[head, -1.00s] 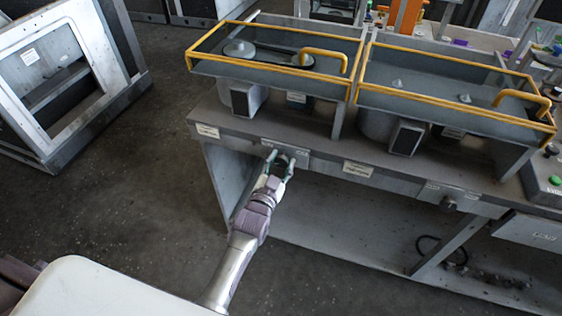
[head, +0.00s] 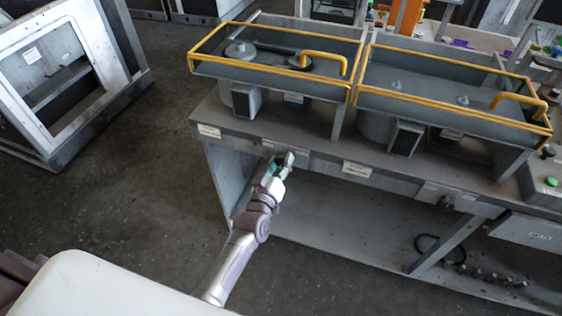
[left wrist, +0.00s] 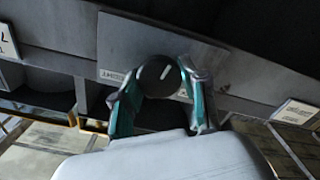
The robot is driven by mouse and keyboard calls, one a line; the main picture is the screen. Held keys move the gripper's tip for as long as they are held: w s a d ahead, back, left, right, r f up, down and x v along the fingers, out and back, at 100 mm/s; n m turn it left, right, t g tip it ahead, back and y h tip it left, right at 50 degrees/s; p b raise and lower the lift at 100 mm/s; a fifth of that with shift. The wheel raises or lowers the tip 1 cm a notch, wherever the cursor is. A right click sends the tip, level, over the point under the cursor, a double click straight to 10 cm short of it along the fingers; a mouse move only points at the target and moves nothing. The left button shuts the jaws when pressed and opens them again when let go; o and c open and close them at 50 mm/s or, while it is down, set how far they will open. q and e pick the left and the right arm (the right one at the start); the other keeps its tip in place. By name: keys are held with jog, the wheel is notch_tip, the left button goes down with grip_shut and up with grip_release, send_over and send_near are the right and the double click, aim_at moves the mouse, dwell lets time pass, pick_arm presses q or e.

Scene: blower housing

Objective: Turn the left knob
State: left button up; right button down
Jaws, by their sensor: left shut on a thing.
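The left knob (left wrist: 160,76) is a round black knob with a white mark, on a grey panel of the bench front in the left wrist view. The mark appears tilted in that view. My left gripper (left wrist: 158,88) has its two teal and grey fingers on either side of the knob, shut on it. In the head view my left gripper (head: 280,163) is at the bench's front edge and hides the left knob. Another dark knob (head: 446,203) sits further right on the bench front. My right gripper is not in view.
The grey bench (head: 300,134) carries two yellow-framed covers, the left one (head: 270,66) and the right one (head: 450,88). A control box with a green button (head: 551,181) stands at the right. A large grey frame (head: 60,80) stands at the left. Floor is clear between.

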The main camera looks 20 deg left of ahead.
pick_arm(q)
jog(key=n, duration=0.5)
jog(key=shift+f+n+b, duration=0.1)
jog(key=shift+n+b, duration=0.2)
jog(key=shift+b, duration=0.05)
jog(key=n, duration=0.3)
jog(key=shift+n+b, duration=0.3)
jog(key=shift+b, duration=0.05)
jog(key=shift+n, duration=0.6)
jog(key=o, duration=1.1)
jog(key=shift+o, duration=0.2)
